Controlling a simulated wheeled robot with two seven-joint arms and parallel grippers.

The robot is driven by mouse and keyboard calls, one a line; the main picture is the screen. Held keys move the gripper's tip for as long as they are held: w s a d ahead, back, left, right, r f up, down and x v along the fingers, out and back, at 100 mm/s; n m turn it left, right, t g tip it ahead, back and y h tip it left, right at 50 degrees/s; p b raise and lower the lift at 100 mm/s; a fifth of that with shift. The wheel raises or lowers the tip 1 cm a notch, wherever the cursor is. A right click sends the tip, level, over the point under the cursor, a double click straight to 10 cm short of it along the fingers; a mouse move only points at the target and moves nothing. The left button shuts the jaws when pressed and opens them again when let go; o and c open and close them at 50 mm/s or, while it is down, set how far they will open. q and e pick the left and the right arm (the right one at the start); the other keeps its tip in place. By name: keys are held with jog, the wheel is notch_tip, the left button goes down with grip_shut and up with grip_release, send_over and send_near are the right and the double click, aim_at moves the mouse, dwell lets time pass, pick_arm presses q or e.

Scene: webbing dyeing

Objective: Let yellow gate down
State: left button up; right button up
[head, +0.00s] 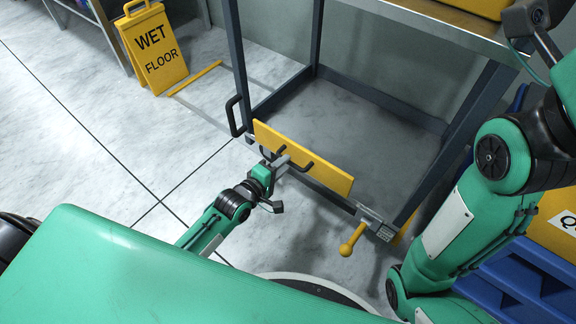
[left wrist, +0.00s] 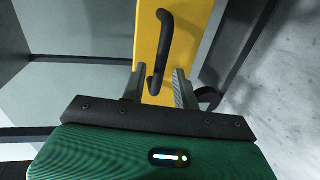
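The yellow gate (head: 325,172) is a flat bar standing on edge across the low front of a grey metal frame. It carries a black bar handle (head: 299,161), which also shows in the left wrist view (left wrist: 163,45). My left gripper (head: 282,164) is at the handle, in front of the gate. In the left wrist view its two fingers (left wrist: 158,88) stand apart on either side of the handle's lower end, with gaps visible. A metal latch (head: 376,223) with a yellow knobbed lever (head: 351,240) sits at the gate's right end. My right gripper is not in view.
The grey frame (head: 235,62) has a black side handle (head: 235,115) left of the gate. A yellow wet-floor sign (head: 155,48) stands at the upper left. Blue pallets (head: 520,272) and a yellow box (head: 555,225) are at the right.

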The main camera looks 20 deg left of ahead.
pick_arm(q)
jog(key=shift+b+x, duration=0.6)
jog(key=shift+x, duration=0.95)
jog(key=shift+r, duration=0.1)
grip_shut()
